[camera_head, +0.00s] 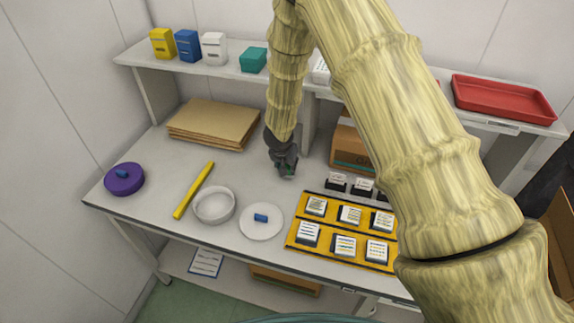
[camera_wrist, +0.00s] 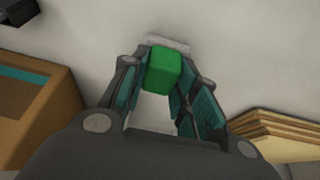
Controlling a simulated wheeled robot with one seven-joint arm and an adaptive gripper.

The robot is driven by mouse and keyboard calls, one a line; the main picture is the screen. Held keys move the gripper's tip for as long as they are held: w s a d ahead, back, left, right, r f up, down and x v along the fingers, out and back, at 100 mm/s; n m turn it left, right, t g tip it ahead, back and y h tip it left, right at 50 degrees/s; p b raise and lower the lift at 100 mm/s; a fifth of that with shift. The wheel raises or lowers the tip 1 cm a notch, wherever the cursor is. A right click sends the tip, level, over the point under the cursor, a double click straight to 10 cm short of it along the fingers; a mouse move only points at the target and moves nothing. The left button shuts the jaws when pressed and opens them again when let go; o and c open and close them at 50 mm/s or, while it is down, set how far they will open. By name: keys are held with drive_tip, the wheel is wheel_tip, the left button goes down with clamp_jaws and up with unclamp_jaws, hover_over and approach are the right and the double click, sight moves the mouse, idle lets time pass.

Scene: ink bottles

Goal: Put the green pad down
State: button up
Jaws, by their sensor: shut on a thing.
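The green pad (camera_wrist: 162,70) is a small block with rounded edges between the fingers of my gripper (camera_wrist: 160,85) in the wrist view. My gripper is shut on it. In the head view my gripper (camera_head: 286,171) points down near the back middle of the table (camera_head: 230,165), and only a sliver of green shows at its tip. I cannot tell whether the pad touches the surface below it. A pale light-grey patch shows just beyond the pad in the wrist view.
A yellow tray (camera_head: 290,243) with several labelled blocks, a white disc (camera_head: 248,232) with a blue piece, a white round dish (camera_head: 228,208) and a yellow bar (camera_head: 194,190) lie in front. Cardboard sheets (camera_head: 212,124) and a cardboard box (camera_head: 347,149) flank my gripper. A shelf (camera_head: 225,73) runs behind.

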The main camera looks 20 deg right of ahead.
drive_tip(key=o, duration=1.1)
drive_tip(key=shift+f, duration=0.1)
drive_tip(key=shift+c, duration=0.2)
drive_tip(key=v, duration=1.2)
drive_tip(key=shift+s+a, duration=0.1)
drive_tip(key=shift+a, duration=0.05)
